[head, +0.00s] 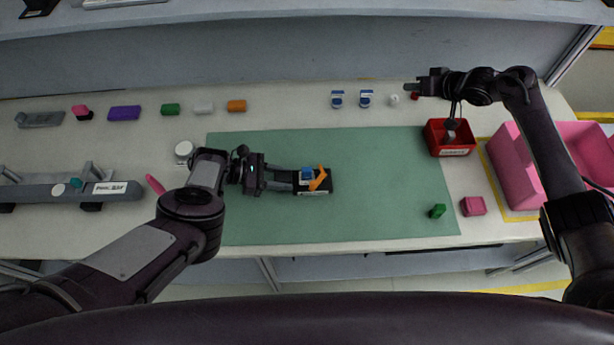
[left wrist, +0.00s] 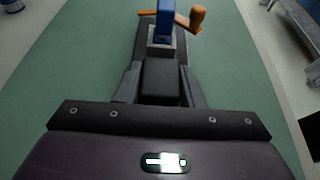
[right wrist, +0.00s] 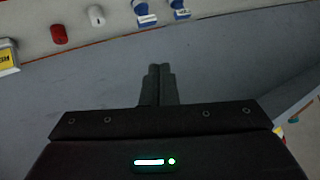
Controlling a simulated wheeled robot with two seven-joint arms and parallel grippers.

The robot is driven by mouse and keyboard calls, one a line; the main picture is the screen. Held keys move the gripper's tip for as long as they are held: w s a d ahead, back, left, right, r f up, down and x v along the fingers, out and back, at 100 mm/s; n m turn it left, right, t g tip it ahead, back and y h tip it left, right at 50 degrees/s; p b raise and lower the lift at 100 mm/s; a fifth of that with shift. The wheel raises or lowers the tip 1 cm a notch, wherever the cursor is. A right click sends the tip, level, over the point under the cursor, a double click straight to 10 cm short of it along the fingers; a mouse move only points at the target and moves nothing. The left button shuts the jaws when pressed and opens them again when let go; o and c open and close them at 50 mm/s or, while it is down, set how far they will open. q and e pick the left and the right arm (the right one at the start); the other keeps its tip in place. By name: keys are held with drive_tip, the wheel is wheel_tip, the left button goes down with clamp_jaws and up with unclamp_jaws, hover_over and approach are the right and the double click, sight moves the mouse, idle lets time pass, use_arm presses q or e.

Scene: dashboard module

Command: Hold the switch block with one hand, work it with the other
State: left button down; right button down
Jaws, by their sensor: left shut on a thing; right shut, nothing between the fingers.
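The switch block (head: 323,186) is a black block with a blue part and an orange lever on top. It lies on the green mat (head: 370,215), near the mat's middle. My left gripper (head: 294,181) is shut on the block's left end. In the left wrist view the fingers flank the dark block (left wrist: 161,80), with the blue part and orange lever (left wrist: 197,18) beyond them. My right gripper (head: 410,87) is shut and empty, at the back of the table near the small white and red pieces. Its closed fingertips (right wrist: 160,72) show in the right wrist view.
A red bin (head: 437,133) and a pink box (head: 510,165) stand at the right. A green piece (head: 437,211) and a pink block (head: 473,206) lie at front right. Blue-white pieces (head: 366,98) and coloured blocks line the back. The mat's right half is mostly clear.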

drive_tip(key=s+a+n+g, duration=0.2)
drive_tip(key=a, duration=0.6)
drive_tip(key=s+a+n+g, duration=0.2)
drive_tip(key=s+a+n, duration=0.1)
drive_tip(key=a, duration=0.5)
drive_tip(key=s+a+f+n+g+h, duration=0.2)
drive_tip(key=s+a+n, duration=0.5)
drive_tip(key=s+a, duration=0.6)
drive_tip(key=shift+s+a+f+n+g, duration=0.2)
drive_tip(key=shift+s+f+n+g, duration=0.1)
drive_tip(key=shift+s+g, duration=0.4)
drive_tip(key=shift+w, duration=0.15)
drive_tip(key=x, duration=1)
drive_tip(key=shift+d+f, duration=0.1)
drive_tip(key=d, duration=0.1)
drive_tip(key=s+d, duration=0.1)
drive_tip(key=d, duration=0.1)
drive_tip(key=shift+d, duration=0.1)
drive_tip(key=shift+s+d, duration=0.1)
drive_tip(key=shift+d, duration=0.3)
